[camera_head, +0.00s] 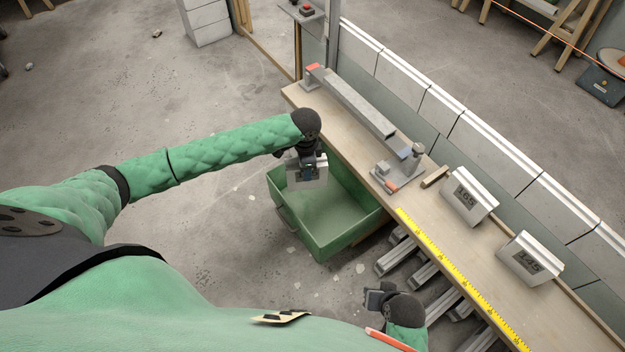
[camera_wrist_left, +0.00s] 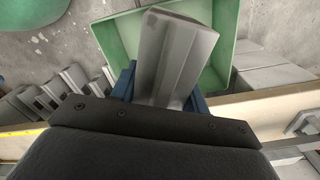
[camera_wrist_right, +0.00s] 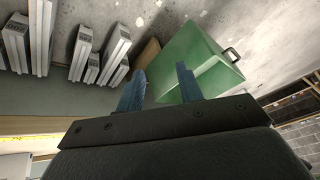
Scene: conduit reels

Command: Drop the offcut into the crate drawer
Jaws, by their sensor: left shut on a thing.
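The offcut (camera_head: 321,171) is a short pale grey channel piece. My left gripper (camera_head: 306,174) is shut on it and holds it above the open green crate drawer (camera_head: 325,240), toward its far left part. In the left wrist view the offcut (camera_wrist_left: 178,55) sits between the blue fingers (camera_wrist_left: 160,92), with the drawer (camera_wrist_left: 222,82) behind and below it. The inside of the drawer that shows is bare. My right gripper (camera_head: 378,298) is low, beside the bench's front edge. In the right wrist view its blue fingers (camera_wrist_right: 160,82) are apart and empty, with the drawer (camera_wrist_right: 200,62) beyond.
The wooden bench (camera_head: 440,235) runs along the drawer's right side, carrying a grey rail fixture (camera_head: 350,103), blocks marked 105 (camera_head: 468,194) and 145 (camera_head: 530,257), and a yellow tape (camera_head: 450,265). Several grey channel lengths (camera_head: 425,272) lie below. Floor left of the drawer is open.

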